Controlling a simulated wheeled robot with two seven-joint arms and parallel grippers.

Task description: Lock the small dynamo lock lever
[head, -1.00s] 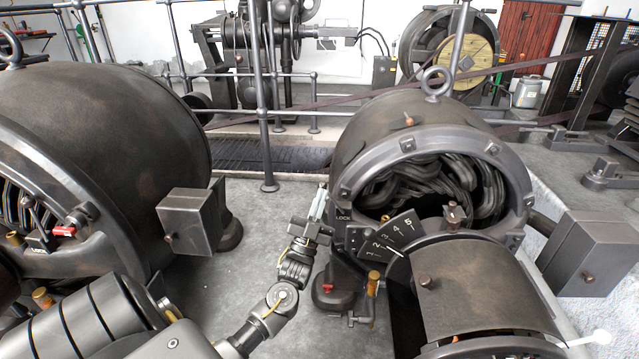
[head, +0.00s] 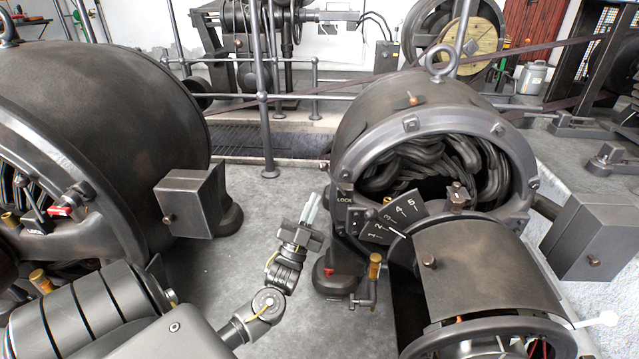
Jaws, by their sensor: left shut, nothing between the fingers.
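The small dynamo (head: 425,105) stands at the right, with a white LOCK label (head: 344,200) on the left of its front rim. Beside the label is a dark dial plate (head: 397,215) numbered 1 to 5. A red-tipped part (head: 329,270) sits low on the dynamo's left foot; I cannot tell whether this is the lock lever. A brass-handled crank (head: 375,267) stands just right of it. My left gripper (head: 312,200) is shut and empty, fingers pointing up, just left of the LOCK label and apart from the dynamo. My right gripper is not in view.
A large dynamo (head: 90,110) with a red handle (head: 62,211) fills the left. A grey box (head: 190,203) juts from its side. Bare floor (head: 250,205) lies between the dynamos. A railing post (head: 265,120) stands behind. Another grey box (head: 590,238) is at the right.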

